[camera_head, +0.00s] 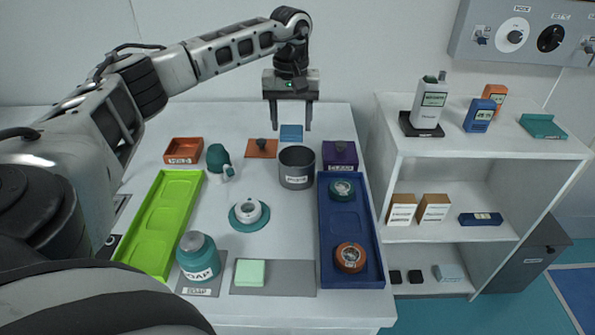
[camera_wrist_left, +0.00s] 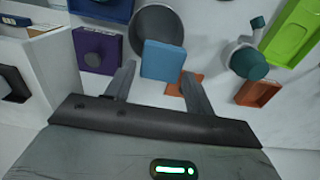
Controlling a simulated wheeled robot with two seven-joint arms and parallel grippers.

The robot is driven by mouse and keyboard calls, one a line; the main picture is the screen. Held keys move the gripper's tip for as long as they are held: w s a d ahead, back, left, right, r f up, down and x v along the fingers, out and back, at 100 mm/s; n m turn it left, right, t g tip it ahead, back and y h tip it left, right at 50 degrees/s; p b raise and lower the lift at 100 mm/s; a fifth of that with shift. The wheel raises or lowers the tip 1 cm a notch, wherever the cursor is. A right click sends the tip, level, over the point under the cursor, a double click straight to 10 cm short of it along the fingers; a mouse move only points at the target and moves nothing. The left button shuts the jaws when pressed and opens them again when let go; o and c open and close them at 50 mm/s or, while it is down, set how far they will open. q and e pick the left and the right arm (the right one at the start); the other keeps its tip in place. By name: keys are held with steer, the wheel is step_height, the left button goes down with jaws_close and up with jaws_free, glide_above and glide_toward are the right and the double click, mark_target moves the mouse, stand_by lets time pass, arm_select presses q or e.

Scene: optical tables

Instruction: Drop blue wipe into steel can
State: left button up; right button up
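The blue wipe (camera_head: 291,132) is a small flat square block at the fingertips of my left gripper (camera_head: 290,128). In the left wrist view the wipe (camera_wrist_left: 163,60) spans the gap between the two fingers (camera_wrist_left: 158,72), which look closed on its sides. It appears raised above the table and overlaps the near rim of the steel can. The steel can (camera_head: 296,180) stands upright and open on the table, a little nearer to me than the wipe in the head view. Its opening also shows in the left wrist view (camera_wrist_left: 155,20). My right gripper is out of view.
An orange mat (camera_head: 255,154) and a purple box (camera_head: 348,163) flank the can. A blue tray (camera_head: 340,220) stands right of it, and a green tray (camera_head: 150,233) lies left. A shelf (camera_head: 485,149) stands right.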

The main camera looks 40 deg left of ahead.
arm_select(q)
steer(key=shift+o, duration=1)
step_height(320, 180, up, 16)
